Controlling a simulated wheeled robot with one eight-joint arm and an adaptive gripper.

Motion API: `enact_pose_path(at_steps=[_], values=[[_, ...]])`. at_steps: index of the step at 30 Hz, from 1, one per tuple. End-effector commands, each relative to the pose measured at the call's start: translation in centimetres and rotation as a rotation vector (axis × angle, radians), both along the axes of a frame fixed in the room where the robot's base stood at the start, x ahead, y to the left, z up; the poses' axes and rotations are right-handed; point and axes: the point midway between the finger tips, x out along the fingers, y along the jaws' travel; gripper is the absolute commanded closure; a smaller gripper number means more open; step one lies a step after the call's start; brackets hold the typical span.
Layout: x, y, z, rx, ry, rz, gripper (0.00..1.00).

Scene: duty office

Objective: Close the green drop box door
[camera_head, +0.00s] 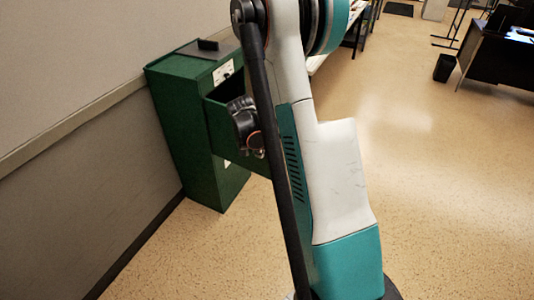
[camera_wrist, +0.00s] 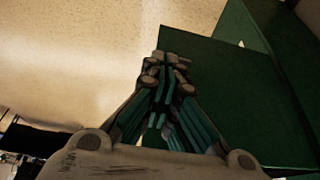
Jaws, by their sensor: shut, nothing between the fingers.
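The green drop box (camera_head: 180,125) stands upright against the wall at the left in the head view. Its green door (camera_head: 217,118) sticks out from the front, open, with a dark gap behind its upper edge. My gripper (camera_head: 246,124) is beside the door, partly hidden by my arm, which also covers part of the door. In the wrist view my gripper (camera_wrist: 166,68) is shut and empty, its fingertips over the green door panel (camera_wrist: 225,85). I cannot tell whether they touch it. The box body (camera_wrist: 258,30) shows at the upper right.
A small black item (camera_head: 208,44) sits on the box top. The wall (camera_head: 70,60) runs along the left. A black desk (camera_head: 497,60) and a black bin (camera_head: 444,68) stand at the far right. The speckled floor (camera_head: 440,190) at the right is clear.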

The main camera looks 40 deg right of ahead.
Motion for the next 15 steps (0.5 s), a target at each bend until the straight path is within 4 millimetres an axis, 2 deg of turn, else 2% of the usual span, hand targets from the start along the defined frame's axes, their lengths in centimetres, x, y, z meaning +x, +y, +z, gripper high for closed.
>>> enact_pose_path(at_steps=[5,15], values=[[0.2,-0.6,-1.8,0.000,0.001,-0.003,1.00],[0.9,-2.9,-8.0,-0.001,0.000,-0.001,1.00]])
